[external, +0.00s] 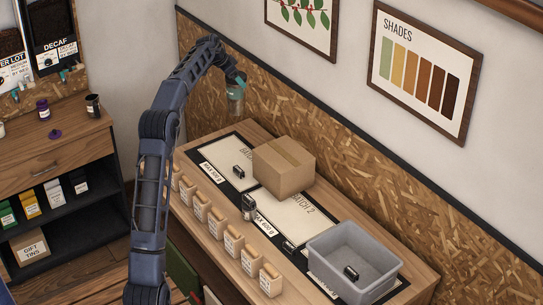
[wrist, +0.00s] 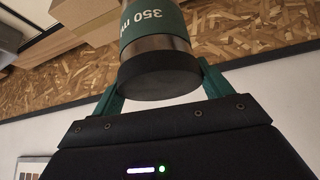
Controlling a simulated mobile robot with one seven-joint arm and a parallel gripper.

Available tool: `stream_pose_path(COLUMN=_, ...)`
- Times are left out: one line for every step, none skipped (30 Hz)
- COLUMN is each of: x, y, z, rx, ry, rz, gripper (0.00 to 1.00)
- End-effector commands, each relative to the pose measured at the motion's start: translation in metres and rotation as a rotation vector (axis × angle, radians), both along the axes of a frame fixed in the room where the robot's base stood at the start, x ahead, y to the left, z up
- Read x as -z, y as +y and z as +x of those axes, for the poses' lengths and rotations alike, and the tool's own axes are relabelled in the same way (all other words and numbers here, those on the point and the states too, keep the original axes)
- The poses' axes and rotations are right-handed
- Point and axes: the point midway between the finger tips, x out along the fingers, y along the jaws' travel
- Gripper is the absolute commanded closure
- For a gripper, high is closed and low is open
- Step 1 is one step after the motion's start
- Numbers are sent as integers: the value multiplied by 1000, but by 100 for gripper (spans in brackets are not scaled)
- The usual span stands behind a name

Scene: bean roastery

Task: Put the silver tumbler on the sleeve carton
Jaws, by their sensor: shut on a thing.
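The silver tumbler (external: 235,104) is high above the far left end of the bench, held in my gripper (external: 238,84). In the wrist view the tumbler (wrist: 153,52) has a silver body, a green band marked 350 ml and a dark base. The green fingers of my gripper (wrist: 160,92) stand on either side of it, shut on it near the base. The sleeve carton, which I take to be the closed brown cardboard box (external: 283,168), sits on the bench to the lower right of the tumbler, apart from it. Its flat top is clear.
The bench (external: 405,291) carries dark-edged batch mats (external: 268,212), several small tan bags (external: 217,222) along the front and a few small black items (external: 248,207). A grey bin (external: 335,269) with a black item inside stands at the right. The chipboard wall panel (external: 330,150) runs close behind.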

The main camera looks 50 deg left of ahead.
Motion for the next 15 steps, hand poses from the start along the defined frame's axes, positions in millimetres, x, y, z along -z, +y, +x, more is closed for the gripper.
stream_pose_path(x=-8, y=-21, z=12, rx=15, ry=-1, rz=2, gripper=66)
stream_pose_path(x=-12, y=-31, z=19, rx=21, ry=-1, rz=2, gripper=66)
stream_pose_path(x=-17, y=-46, z=27, rx=28, ry=-1, rz=2, gripper=66)
stream_pose_path(x=-21, y=-57, z=32, rx=35, ry=-2, rz=3, gripper=66)
stream_pose_path(x=-26, y=-69, z=38, rx=42, ry=-2, rz=3, gripper=66)
stream_pose_path(x=-31, y=-84, z=45, rx=48, ry=-3, rz=2, gripper=66)
stream_pose_path(x=-35, y=-95, z=51, rx=55, ry=-3, rz=1, gripper=66)
stream_pose_path(x=-38, y=-106, z=56, rx=61, ry=-3, rz=1, gripper=66)
stream_pose_path(x=-43, y=-120, z=62, rx=68, ry=-4, rz=1, gripper=66)
stream_pose_path(x=-47, y=-130, z=66, rx=72, ry=-5, rz=1, gripper=66)
stream_pose_path(x=-50, y=-140, z=70, rx=78, ry=-5, rz=1, gripper=66)
stream_pose_path(x=-54, y=-151, z=74, rx=83, ry=-6, rz=1, gripper=66)
stream_pose_path(x=-57, y=-160, z=77, rx=87, ry=-6, rz=0, gripper=66)
stream_pose_path(x=-59, y=-167, z=80, rx=90, ry=-6, rz=-1, gripper=66)
stream_pose_path(x=-62, y=-175, z=82, rx=94, ry=-6, rz=0, gripper=66)
